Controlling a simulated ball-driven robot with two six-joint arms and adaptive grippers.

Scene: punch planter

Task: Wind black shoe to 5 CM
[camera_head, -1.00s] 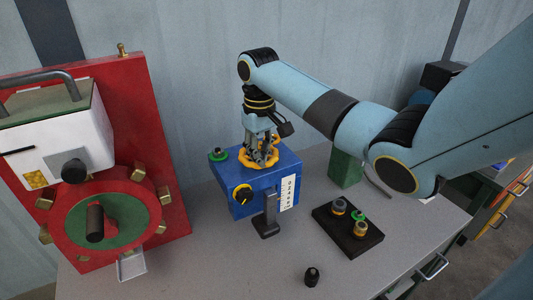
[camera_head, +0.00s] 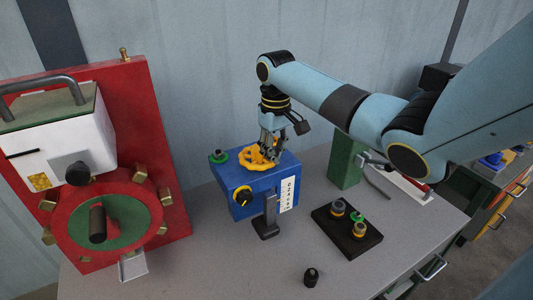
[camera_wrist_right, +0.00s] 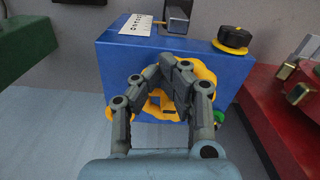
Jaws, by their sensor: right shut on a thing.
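The black shoe (camera_head: 267,218) is an upright dark piece with a foot at its base, at the front of the blue box (camera_head: 232,181). It stands beside a white numbered scale (camera_head: 289,193); the reading is too small to tell. In the wrist view the shoe (camera_wrist_right: 177,16) shows next to the scale (camera_wrist_right: 137,25). A yellow lobed handwheel (camera_head: 250,159) lies on the box top. My right gripper (camera_head: 270,156) is shut on the wheel's right part; its fingers also cover the wheel (camera_wrist_right: 203,72) in the wrist view. My left gripper is out of view.
A yellow-ringed black knob (camera_head: 243,196) is on the box front. A red panel machine (camera_head: 160,130) stands left. A black tray (camera_head: 345,243) with small pieces, a green block (camera_head: 344,163) and a small black piece (camera_head: 311,277) are on the grey table.

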